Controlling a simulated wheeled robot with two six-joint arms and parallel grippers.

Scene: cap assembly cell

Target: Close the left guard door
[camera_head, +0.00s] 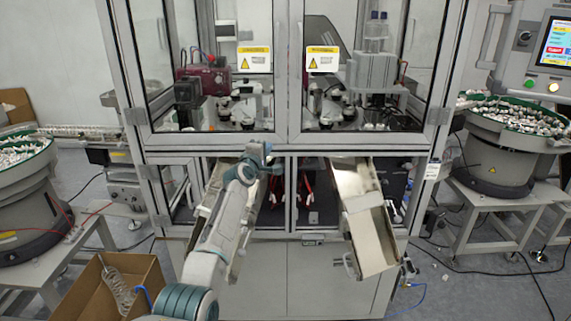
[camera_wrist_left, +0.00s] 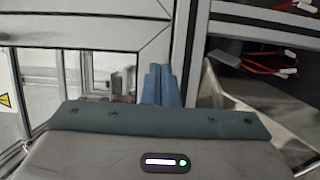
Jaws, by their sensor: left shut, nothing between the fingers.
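The left guard door (camera_head: 200,139) is a glazed panel in a grey metal frame with a yellow warning label, at the upper left of the cell in the head view. It stands beside the right guard door (camera_head: 360,138) and looks flush or nearly flush with it; a small gap cannot be ruled out. My left gripper (camera_head: 262,152) is at the door's lower right corner. In the left wrist view the blue-grey fingers (camera_wrist_left: 160,75) are together and empty, close to the grey door frame (camera_wrist_left: 90,34). Whether they touch it, I cannot tell. My right gripper is out of view.
Two metal chutes stick out below the doors; the right chute (camera_head: 368,235) is clear of my arm, and the left one is partly behind it. A cardboard box (camera_head: 150,268) stands at lower left. Bowl feeders (camera_head: 495,165) flank the cell. Red cables hang in the lower opening.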

